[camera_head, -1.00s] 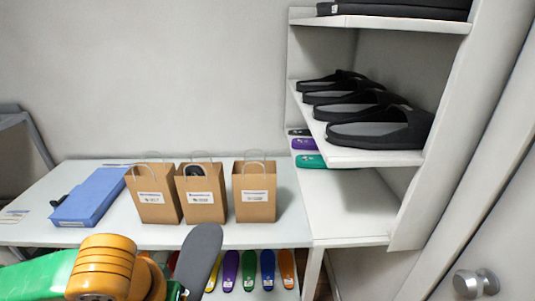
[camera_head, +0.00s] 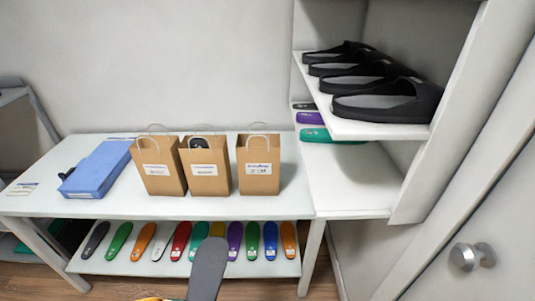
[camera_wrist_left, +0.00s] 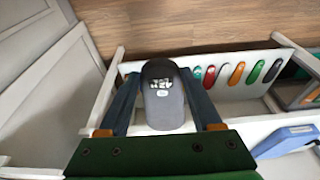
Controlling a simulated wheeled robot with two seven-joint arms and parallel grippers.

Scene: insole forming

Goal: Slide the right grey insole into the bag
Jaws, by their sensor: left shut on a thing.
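A grey insole (camera_head: 207,270) stands upright at the bottom of the head view, in front of the lower shelf. In the left wrist view the insole (camera_wrist_left: 163,105) is between the two fingers of my left gripper (camera_wrist_left: 160,82), which is shut on it; a dark label patch is at its end. Three brown paper bags stand on the table: left (camera_head: 158,172), middle (camera_head: 204,170) and right (camera_head: 258,172). A dark thing shows in the mouth of the middle bag. The insole is apart from the bags. My right gripper is not in view.
A blue box (camera_head: 97,170) lies on the white table (camera_head: 285,205), left of the bags. Several coloured insoles lie on the lower shelf (camera_head: 85,265). Black slippers (camera_head: 385,100) fill a shelf at right. A door knob (camera_head: 470,257) is at the lower right. The table front is clear.

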